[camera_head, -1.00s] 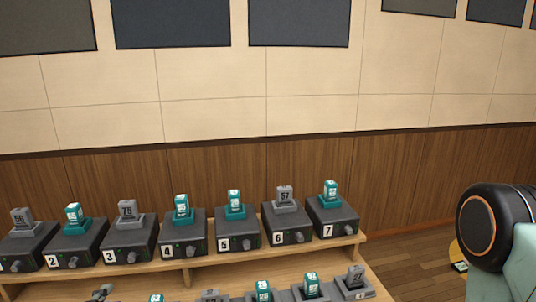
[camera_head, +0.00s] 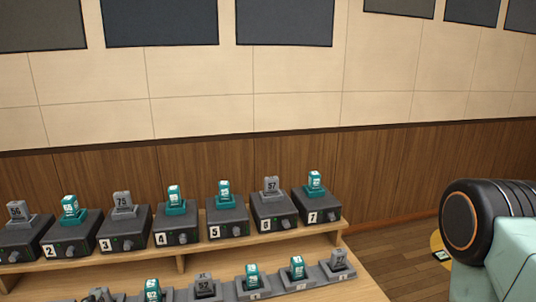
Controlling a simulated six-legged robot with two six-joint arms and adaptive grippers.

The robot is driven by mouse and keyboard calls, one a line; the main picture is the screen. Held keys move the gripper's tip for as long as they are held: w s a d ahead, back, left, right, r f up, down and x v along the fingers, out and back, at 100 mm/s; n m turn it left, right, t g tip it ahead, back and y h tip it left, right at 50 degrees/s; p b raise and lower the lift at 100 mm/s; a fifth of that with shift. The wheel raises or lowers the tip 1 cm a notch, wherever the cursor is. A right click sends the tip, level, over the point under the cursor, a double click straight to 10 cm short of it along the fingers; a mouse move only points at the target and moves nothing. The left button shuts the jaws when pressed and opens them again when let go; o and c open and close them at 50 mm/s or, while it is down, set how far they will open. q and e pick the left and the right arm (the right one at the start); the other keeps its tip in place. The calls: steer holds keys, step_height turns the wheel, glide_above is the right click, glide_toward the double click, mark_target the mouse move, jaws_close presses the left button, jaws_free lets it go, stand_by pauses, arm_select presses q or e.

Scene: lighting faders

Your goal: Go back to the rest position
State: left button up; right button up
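A row of several dark boxes numbered up to 7 stands on the raised wooden shelf (camera_head: 190,270). Each box carries a grey or teal numbered piece, such as the grey 57 piece (camera_head: 271,185) on box 6 (camera_head: 272,212) and a teal one (camera_head: 314,182) on box 7 (camera_head: 318,207). My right arm shows at the right edge as a black joint and pale green link; its gripper is outside the view.
A lower row of grey holders (camera_head: 296,281) with grey and teal pieces stands in front of the shelf. The wooden floor (camera_head: 400,245) is open at right. A small card on a yellow patch (camera_head: 437,243) lies there beside my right arm.

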arm_select(q)
steer(key=s+d+f+n+g+h+b, duration=0.2)
steer(key=s+d+f+n+g, duration=0.3)
steer(key=f, duration=0.3)
steer(key=s+d+f+n+g+h+b, duration=0.2)
steer(key=s+d+f+n+g, duration=0.2)
steer(key=f+n, duration=0.4)
steer(key=s+d+f+g+b, duration=0.2)
steer(key=s+f+g+b, duration=0.1)
steer(key=s+f, duration=0.4)
steer(key=s+d+f+m+g+y+b, duration=0.1)
steer(key=s+d+f+g+b, duration=0.1)
steer(key=s+f, duration=0.5)
steer(key=shift+s+d+g+b, duration=0.15)
steer(key=shift+s+g+b, duration=0.45)
steer(key=shift+s+b, duration=0.45)
